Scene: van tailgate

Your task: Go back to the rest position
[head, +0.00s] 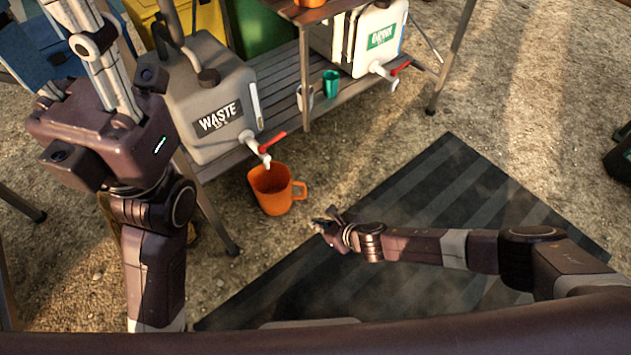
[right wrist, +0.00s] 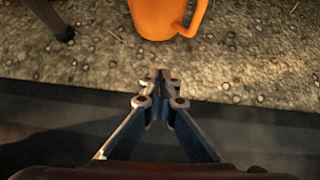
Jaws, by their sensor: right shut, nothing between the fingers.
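My right gripper (head: 326,226) is shut and empty, low over the edge of the dark mat. Its closed fingertips (right wrist: 160,76) show in the right wrist view, pointing toward an orange mug and apart from it. The orange mug (head: 270,190) stands upright on the gravel below the tap of the waste container; its lower part (right wrist: 160,18) shows in the right wrist view. My left arm rises at the left of the head view. My left gripper (head: 92,45) is partly in view at the top left, but its fingertips are cut off.
A grey waste container (head: 195,95) with a red-handled tap (head: 266,144) sits on a slatted shelf (head: 285,100). A white container (head: 362,45), a green cup (head: 330,84) and a metal cup (head: 304,95) stand there too. The striped mat (head: 440,200) is clear at right.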

